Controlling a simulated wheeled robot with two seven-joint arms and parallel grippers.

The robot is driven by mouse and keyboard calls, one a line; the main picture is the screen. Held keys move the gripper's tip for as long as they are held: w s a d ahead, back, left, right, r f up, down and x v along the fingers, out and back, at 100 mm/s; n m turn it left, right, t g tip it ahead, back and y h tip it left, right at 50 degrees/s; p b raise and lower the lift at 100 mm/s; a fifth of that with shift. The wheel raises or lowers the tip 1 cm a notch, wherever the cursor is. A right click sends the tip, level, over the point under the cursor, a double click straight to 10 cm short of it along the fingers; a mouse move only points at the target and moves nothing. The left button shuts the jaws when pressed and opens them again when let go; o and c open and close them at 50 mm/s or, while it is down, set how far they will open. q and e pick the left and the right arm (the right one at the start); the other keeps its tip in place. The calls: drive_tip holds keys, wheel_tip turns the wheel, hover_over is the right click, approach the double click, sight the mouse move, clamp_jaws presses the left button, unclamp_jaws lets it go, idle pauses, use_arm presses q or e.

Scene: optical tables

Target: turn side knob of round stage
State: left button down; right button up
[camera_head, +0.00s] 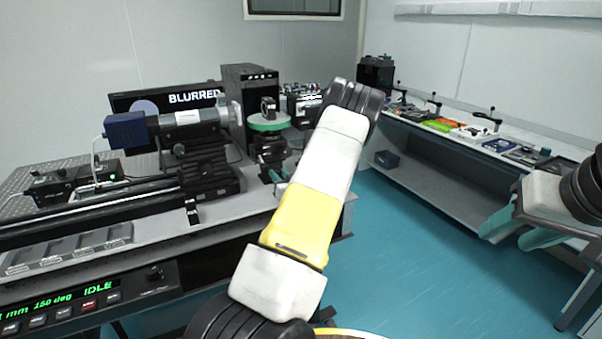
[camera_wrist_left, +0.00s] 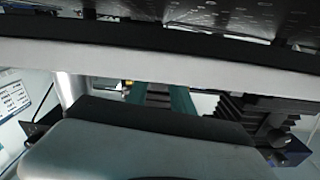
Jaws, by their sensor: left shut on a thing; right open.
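The round stage (camera_head: 268,122) has a green disc top with a small black mounted part on it. It stands on a dark support at the table's right end. My left arm crosses the middle of the head view, and teal fingers of my left gripper (camera_head: 274,180) show beside the support, below the disc. In the left wrist view, the teal fingers of this gripper (camera_wrist_left: 158,98) are shut on a dark part between them, apparently the side knob. The knob's outline is mostly hidden. My right gripper (camera_head: 520,226) is open and empty at the right, away from the stage.
A blue-ended camera tube (camera_head: 165,128) points at the stage from the left. A black screen reading "BLURRED" (camera_head: 194,97) stands behind it. A side bench (camera_head: 430,150) carries trays and tools. The blue floor between is clear.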

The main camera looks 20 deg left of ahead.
use_arm(q)
drive_tip(key=c, duration=1.1)
unclamp_jaws()
drive_tip(key=shift+v, duration=3.9)
